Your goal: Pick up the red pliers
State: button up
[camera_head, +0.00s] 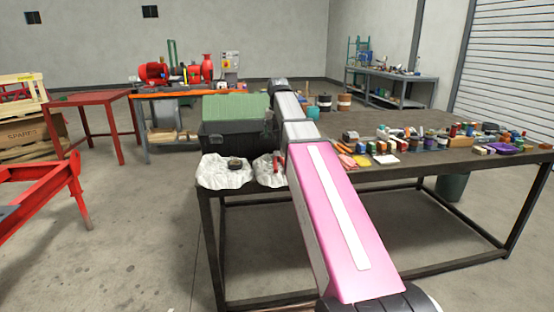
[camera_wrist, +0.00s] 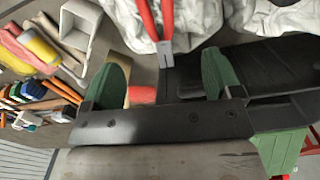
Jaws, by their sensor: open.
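The red pliers (camera_wrist: 152,18) show at the top middle of the wrist view, red handles upward and grey head (camera_wrist: 167,52) pointing down the picture, close to white crumpled cloth. In the head view the red pliers (camera_head: 277,161) are small, at the right white cloth on the table. My gripper (camera_wrist: 162,75) has two green fingers standing wide apart, open, with nothing held. The pliers' head lies just beyond and between the fingertips in the picture; I cannot tell the height gap. In the head view my arm hides much of the gripper.
A black toolbox (camera_head: 232,140) with a raised green lid (camera_head: 236,107) stands left of my arm. A left white cloth (camera_head: 224,172) bears a dark item. Many small tools and containers crowd the dark table (camera_head: 385,176) to the right. A white square piece (camera_wrist: 78,22) lies near the pliers.

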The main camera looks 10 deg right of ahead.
aim_at(279, 163)
jog(key=shift+d+f, duration=0.15)
jog(key=shift+f, duration=5.2)
jog(key=c, duration=0.9)
